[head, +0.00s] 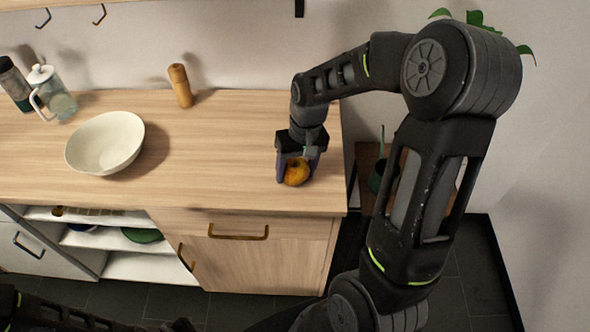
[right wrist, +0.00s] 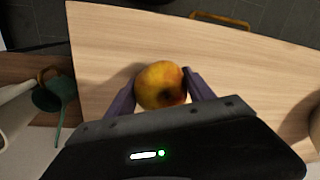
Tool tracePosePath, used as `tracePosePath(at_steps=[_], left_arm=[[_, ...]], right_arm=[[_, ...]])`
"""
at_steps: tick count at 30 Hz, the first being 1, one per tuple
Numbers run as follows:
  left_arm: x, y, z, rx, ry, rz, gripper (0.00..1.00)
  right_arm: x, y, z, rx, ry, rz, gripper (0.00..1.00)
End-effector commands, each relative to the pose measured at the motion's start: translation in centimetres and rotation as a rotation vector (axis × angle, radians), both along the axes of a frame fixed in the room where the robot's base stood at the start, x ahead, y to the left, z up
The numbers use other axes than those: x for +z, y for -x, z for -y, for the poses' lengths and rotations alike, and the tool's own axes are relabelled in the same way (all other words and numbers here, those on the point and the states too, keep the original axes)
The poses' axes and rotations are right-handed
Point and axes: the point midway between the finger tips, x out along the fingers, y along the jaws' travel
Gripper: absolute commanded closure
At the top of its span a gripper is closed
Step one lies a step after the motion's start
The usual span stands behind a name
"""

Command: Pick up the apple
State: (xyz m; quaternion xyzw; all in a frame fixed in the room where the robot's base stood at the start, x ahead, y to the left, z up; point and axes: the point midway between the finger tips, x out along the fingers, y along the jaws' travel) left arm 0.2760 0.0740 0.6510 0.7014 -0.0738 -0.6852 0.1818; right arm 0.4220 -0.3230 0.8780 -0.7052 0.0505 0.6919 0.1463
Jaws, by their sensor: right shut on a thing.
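The apple (head: 297,172), yellow-orange with reddish patches, is at the right end of the wooden counter in the head view. My right gripper (head: 298,177) reaches down from above with one finger on each side of it. In the right wrist view the apple (right wrist: 161,86) sits between the two purple fingers of the right gripper (right wrist: 161,90), which is shut on it. I cannot tell whether the apple still touches the counter. At the lower left of the head view only dark parts of my left arm show; no left gripper fingers are visible.
A white bowl (head: 105,143) stands on the counter (head: 225,150) at left. A wooden mill (head: 180,86), a glass jug (head: 52,95) and a dark bottle (head: 14,84) stand farther back. A green watering can (right wrist: 60,92) is beside the counter's end. The counter between bowl and apple is clear.

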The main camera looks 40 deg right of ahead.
Motion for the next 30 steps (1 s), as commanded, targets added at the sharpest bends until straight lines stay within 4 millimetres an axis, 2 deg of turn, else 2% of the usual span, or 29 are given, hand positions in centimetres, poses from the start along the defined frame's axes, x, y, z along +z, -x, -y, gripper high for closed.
tracePosePath(at_steps=[4, 8, 18, 21, 30], left_arm=[[-0.1, 0.0, 0.0, 0.000, 0.000, 0.000, 1.00], [-0.2, 0.0, 0.0, 0.000, 0.001, 0.001, 1.00], [-0.8, -0.1, 0.0, -0.001, 0.003, 0.003, 1.00], [-0.8, -0.1, 0.1, -0.001, 0.003, 0.003, 1.00], [-0.8, -0.1, 0.1, -0.001, 0.002, 0.004, 1.00]], right_arm=[[0.5, -0.1, 0.0, 0.000, 0.001, 0.002, 0.85], [1.9, -0.1, 0.0, -0.001, 0.001, 0.005, 0.85], [8.3, -0.1, 0.0, 0.001, 0.001, 0.006, 0.85], [9.5, -0.1, 0.0, 0.000, 0.001, 0.003, 0.85], [10.1, 0.0, 0.0, 0.000, 0.000, 0.000, 0.85]])
